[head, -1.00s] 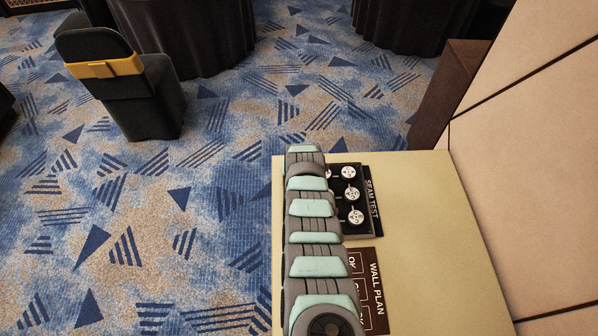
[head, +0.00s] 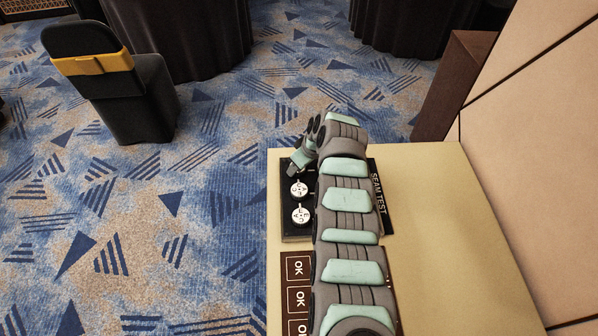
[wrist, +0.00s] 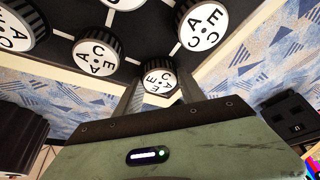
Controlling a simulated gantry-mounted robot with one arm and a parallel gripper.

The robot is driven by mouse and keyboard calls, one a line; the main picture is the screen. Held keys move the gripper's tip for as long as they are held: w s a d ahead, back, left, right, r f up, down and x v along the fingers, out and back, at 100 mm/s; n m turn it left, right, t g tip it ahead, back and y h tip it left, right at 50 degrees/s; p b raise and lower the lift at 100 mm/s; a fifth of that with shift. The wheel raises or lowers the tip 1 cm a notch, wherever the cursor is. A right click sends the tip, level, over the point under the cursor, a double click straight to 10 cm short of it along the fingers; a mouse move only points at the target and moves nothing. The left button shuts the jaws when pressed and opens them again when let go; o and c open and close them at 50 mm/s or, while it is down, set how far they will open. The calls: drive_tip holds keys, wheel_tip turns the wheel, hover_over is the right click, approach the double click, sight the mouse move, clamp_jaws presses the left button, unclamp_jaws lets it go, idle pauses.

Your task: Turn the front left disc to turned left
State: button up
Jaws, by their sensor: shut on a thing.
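The black SEAM TEST board (head: 387,205) lies on the cream table and carries several round discs with white lettered faces and ribbed black rims. In the wrist view one disc (wrist: 159,82), at a corner of the board, sits between the two fingers of my gripper (wrist: 158,92). The fingers are closed on its sides. Its letters appear tilted. In the head view my gripper (head: 300,160) is over the board's far left corner and hides that disc. Two other discs (head: 298,189) (head: 301,214) show beside my arm. The rest are hidden by my arm.
A row of brown OK tiles (head: 298,265) lies nearer on the cream table (head: 450,230), partly under my arm. The table's right side is clear. A tan panelled wall (head: 540,150) rises at right. Neighbouring discs (wrist: 96,58) (wrist: 201,28) are close to my fingers.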

drive_tip(key=shift+f, duration=0.1)
idle(0.3)
drive_tip(key=o, duration=1.4)
drive_tip(key=p+v, duration=0.2)
drive_tip(key=v, duration=0.8)
drive_tip(key=shift+d+r, duration=0.1)
drive_tip(key=shift+r, duration=0.3)
